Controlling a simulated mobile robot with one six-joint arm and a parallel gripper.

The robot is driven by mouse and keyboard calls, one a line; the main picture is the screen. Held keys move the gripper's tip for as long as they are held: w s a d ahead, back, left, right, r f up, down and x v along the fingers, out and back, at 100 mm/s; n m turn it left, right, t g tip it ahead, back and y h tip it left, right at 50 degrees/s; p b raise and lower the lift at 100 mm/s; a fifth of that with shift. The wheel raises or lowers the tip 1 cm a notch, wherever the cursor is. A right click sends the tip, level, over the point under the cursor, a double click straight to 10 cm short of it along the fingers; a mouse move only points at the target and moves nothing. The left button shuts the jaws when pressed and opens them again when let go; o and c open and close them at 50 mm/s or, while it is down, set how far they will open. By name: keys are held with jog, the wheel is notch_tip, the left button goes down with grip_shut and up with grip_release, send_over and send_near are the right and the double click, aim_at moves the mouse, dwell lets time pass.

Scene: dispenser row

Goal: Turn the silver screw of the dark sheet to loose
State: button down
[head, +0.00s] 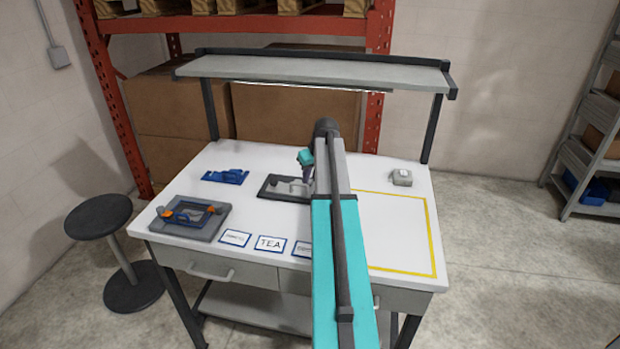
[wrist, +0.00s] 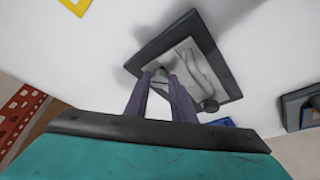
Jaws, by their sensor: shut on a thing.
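The dark sheet (head: 268,191) lies on the white workbench near its middle, partly behind my arm in the head view. In the wrist view the dark sheet (wrist: 222,74) carries a pale grey raised piece (wrist: 190,62) and a dark round knob (wrist: 210,105) at one corner. My gripper (wrist: 161,80) points down at the sheet's near corner, its two purple fingers shut on the silver screw (wrist: 160,74). Only a little of the screw shows between the fingertips. In the head view my gripper (head: 307,177) is over the sheet's right part, and the screw is hidden.
A blue part (head: 225,177) lies left of the sheet. A grey board (head: 190,232) with blue and orange parts sits at the front left. Several cards, one reading TEA (head: 270,244), line the front edge. A small grey box (head: 402,177) stands at the right, above a yellow-outlined empty area (head: 400,230).

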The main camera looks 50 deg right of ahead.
jog(key=shift+d+n, duration=0.1)
jog(key=shift+n, duration=0.4)
jog(key=n+y+b, duration=0.1)
jog(key=n, duration=0.1)
jog(key=n+y+b, duration=0.1)
jog(key=n, duration=0.1)
jog(key=shift+d+n, duration=0.35)
jog(key=shift+n, duration=0.05)
jog(key=n+y+b, duration=0.1)
jog(key=n, duration=0.2)
jog(key=shift+y, duration=0.3)
jog(key=shift+n+g+b, duration=0.35)
jog(key=shift+n+g, duration=0.05)
jog(key=shift+n, duration=0.1)
jog(key=shift+f, duration=0.1)
jog(key=c, duration=1.5)
grip_release()
jog(key=shift+d+r, duration=0.1)
jog(key=shift+r, duration=0.1)
